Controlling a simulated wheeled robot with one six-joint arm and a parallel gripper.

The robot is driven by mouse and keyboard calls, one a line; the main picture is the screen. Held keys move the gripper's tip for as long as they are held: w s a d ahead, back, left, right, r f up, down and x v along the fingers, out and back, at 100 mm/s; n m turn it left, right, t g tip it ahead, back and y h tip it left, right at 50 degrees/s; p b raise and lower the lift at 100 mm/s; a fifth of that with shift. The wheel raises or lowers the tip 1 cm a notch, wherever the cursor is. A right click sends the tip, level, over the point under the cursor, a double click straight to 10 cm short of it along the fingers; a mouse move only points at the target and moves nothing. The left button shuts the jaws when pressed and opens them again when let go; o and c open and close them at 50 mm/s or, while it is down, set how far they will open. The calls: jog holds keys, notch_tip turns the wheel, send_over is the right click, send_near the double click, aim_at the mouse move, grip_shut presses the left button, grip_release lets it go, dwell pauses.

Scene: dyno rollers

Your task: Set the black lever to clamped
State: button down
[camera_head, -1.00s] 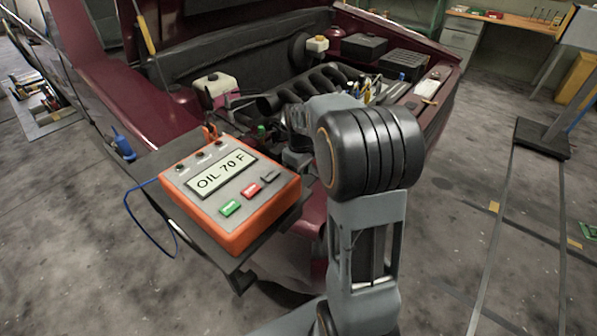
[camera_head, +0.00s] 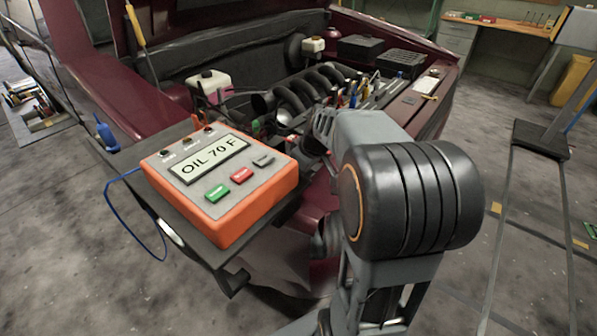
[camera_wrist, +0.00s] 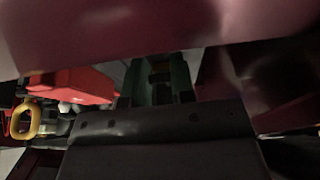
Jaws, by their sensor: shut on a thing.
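My gripper (camera_wrist: 157,82) shows in the dim wrist view, with two dark greenish fingers beyond its black body. They are shut on a narrow dark piece (camera_wrist: 160,70) between them. This piece fits the black lever, but the picture is too dark to make out its full shape or its position. In the head view my own arm reaches into the front of the maroon car's engine bay. There the arm's large black joint and wrist hide the fingers, and I cannot pick out the lever.
An orange box reading OIL 70 F (camera_head: 222,190) stands on a dark shelf left of my arm, with a blue cable. The maroon car (camera_head: 80,75) has its engine (camera_head: 305,90) exposed. Maroon bodywork (camera_wrist: 110,30) hangs close over my gripper.

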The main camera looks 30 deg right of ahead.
jog(key=shift+a, duration=0.1)
jog(key=c, duration=1)
grip_release()
jog(key=shift+o, duration=0.2)
jog(key=shift+s+r, duration=0.1)
jog(key=shift+r, duration=0.15)
jog(key=p+v, duration=0.3)
jog(key=v, duration=1)
jog(key=shift+r, duration=0.15)
jog(key=shift+s, duration=0.1)
